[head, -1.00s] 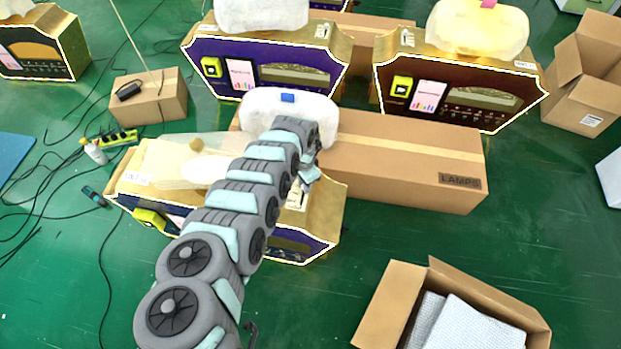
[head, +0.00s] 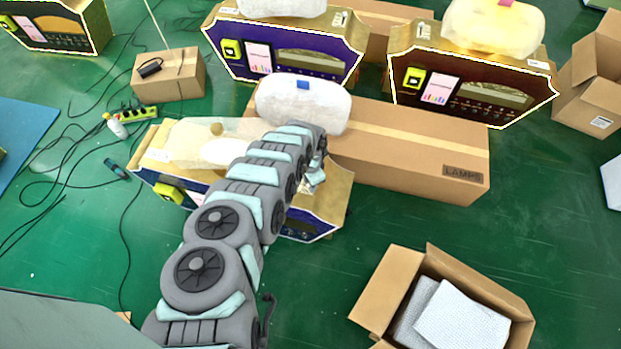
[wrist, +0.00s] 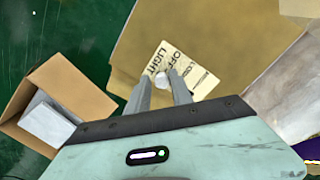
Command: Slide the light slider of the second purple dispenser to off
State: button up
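A purple dispenser with a gold top (head: 335,190) stands in the near middle of the head view, largely hidden by my arm. Another purple dispenser (head: 285,58) stands behind it. My gripper (head: 316,180) is over the near dispenser's right end, its fingers hardly visible there. In the wrist view, a white label (wrist: 187,62) reading LIGHT and OFF lies on the gold top (wrist: 225,35). A small round white slider knob (wrist: 162,79) is on the label. My gripper's two fingers (wrist: 161,85) are apart, with the knob between or just beyond their tips; contact is unclear.
A long carton marked LAMPS (head: 410,150) lies behind the near dispenser. An open carton with padding (head: 385,290) stands at the lower right. A dark red dispenser (head: 470,95) is at the back right.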

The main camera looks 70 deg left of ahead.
jog(key=o, duration=0.3)
notch_tip(320, 180, up, 11)
jog(key=p, duration=0.3)
dwell(0.4)
jog(key=shift+f, duration=0.15)
dwell(0.4)
